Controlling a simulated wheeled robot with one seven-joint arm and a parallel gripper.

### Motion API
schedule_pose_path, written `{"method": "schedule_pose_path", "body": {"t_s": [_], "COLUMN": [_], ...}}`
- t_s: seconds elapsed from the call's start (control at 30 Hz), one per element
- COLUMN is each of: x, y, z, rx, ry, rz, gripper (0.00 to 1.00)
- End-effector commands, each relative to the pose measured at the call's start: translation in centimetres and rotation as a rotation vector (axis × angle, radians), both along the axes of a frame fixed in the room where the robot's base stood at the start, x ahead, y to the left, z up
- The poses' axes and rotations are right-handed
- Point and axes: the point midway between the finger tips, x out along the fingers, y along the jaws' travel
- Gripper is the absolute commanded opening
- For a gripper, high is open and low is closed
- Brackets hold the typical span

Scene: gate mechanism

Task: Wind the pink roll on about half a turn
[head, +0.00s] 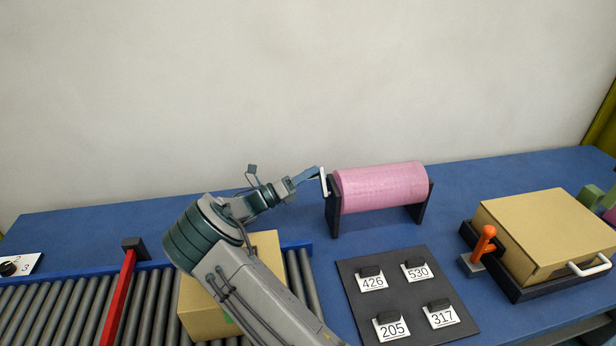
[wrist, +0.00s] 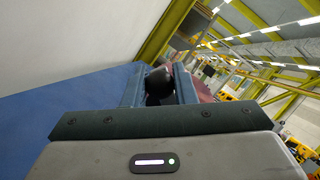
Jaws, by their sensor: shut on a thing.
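The pink roll (head: 382,188) lies level between two dark upright supports (head: 333,212) on the blue table. A pale crank arm (head: 323,181) stands at the roll's left end. My gripper (head: 316,174) reaches in from the left at that crank. In the wrist view, my gripper's two blue fingers (wrist: 158,88) are closed on a black rounded knob (wrist: 158,80), which looks like the crank's handle. A little of the pink roll shows behind the right finger in the wrist view (wrist: 204,94). The knob is hidden by the fingers in the head view.
A cardboard box (head: 201,306) sits on the roller conveyor under my arm, near a red bar (head: 119,298). A black board (head: 405,316) with numbered tags lies in front of the roll. At right are an orange lever (head: 483,243) and a box with a white handle (head: 545,232).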

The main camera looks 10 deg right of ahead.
Motion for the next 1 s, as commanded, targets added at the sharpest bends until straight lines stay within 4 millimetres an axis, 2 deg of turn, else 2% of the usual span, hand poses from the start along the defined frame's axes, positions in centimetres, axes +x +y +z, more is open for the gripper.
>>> {"method": "schedule_pose_path", "body": {"t_s": [0.47,0.5,0.53,0.87,1.0], "x": [-0.1,-0.1,-0.1,-0.1,-0.1], "y": [-0.1,-0.1,0.0,0.0,0.0], "z": [-0.1,-0.1,-0.1,0.1,1.2], "rx": [0.002,0.002,0.002,0.001,0.003], "ry": [-0.009,-0.009,-0.009,-0.011,-0.013], "rz": [-0.002,-0.002,-0.002,-0.001,-0.001], "gripper": [0.00,0.36,0.44,0.45,0.45]}}
